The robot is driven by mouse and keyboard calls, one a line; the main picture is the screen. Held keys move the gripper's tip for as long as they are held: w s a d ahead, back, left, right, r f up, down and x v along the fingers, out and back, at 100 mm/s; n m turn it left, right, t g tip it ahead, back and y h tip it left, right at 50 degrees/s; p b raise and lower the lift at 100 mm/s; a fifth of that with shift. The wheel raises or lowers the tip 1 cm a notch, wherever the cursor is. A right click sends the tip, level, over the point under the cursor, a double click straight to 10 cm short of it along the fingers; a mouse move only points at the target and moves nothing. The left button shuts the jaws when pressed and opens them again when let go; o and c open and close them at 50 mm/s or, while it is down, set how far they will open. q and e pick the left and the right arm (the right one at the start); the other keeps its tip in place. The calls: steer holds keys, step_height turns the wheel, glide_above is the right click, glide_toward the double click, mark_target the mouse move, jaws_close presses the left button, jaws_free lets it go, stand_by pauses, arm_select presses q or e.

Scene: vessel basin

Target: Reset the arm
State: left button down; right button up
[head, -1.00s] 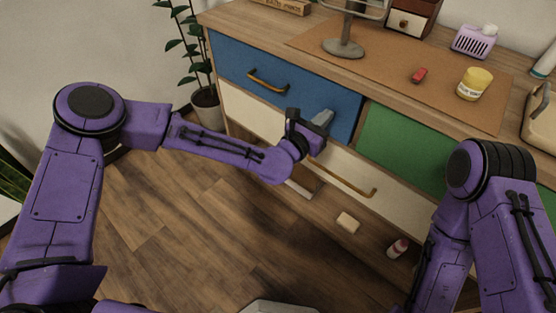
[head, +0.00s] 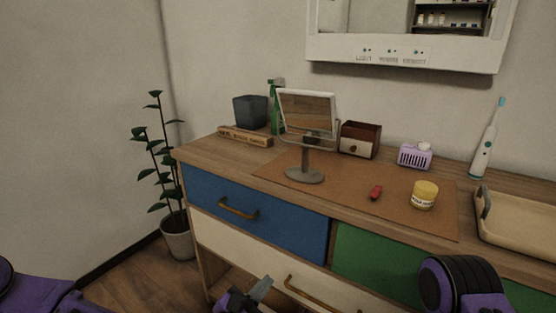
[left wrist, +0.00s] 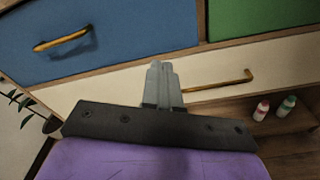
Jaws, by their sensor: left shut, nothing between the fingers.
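My left gripper (head: 262,287) shows at the bottom of the head view, in front of the cabinet's cream drawer (head: 310,285). In the left wrist view its fingers (left wrist: 163,82) are together with nothing between them, pointing at the cream drawer front (left wrist: 120,84). I cannot tell whether the fingertips touch the drawer. The drawer's brass handle (left wrist: 222,80) is to the right of the fingers. My right arm shows at the lower right of the head view, but its gripper is out of view.
The blue drawer (head: 265,218) and green drawer (head: 375,262) look shut. On the cabinet top stand a mirror (head: 308,112), a yellow jar (head: 424,195), a red item (head: 376,192) and a tray (head: 520,240). A plant pot (head: 178,240) stands on the floor at left. Bottles (left wrist: 261,110) stand on the low shelf.

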arm_select(q)
steer(key=s+a+f+m+g+y, duration=0.3)
steer(key=s+a+f+m, duration=0.25)
steer(key=f, duration=0.35)
steer(key=s+a+f+m+g+y, duration=0.2)
steer(key=s+a+f+m+g, duration=0.15)
steer(key=s+f, duration=0.4)
steer(key=s+a+f+m+g+y, duration=0.3)
steer(key=s+a+f+m, duration=0.25)
steer(key=f, duration=0.35)
steer(key=s+a+f+m+g+y, duration=0.2)
steer(key=s+a+m+y, duration=0.2)
steer(key=s+a, duration=0.65)
step_height(320, 180, up, 14)
steer(key=w+a+p, duration=0.1)
steer(key=p, duration=1.3)
steer(key=shift+w+a+p, duration=0.2)
steer(key=shift+p, duration=0.2)
steer(key=shift+r+n, duration=0.1)
steer(key=shift+n, duration=0.15)
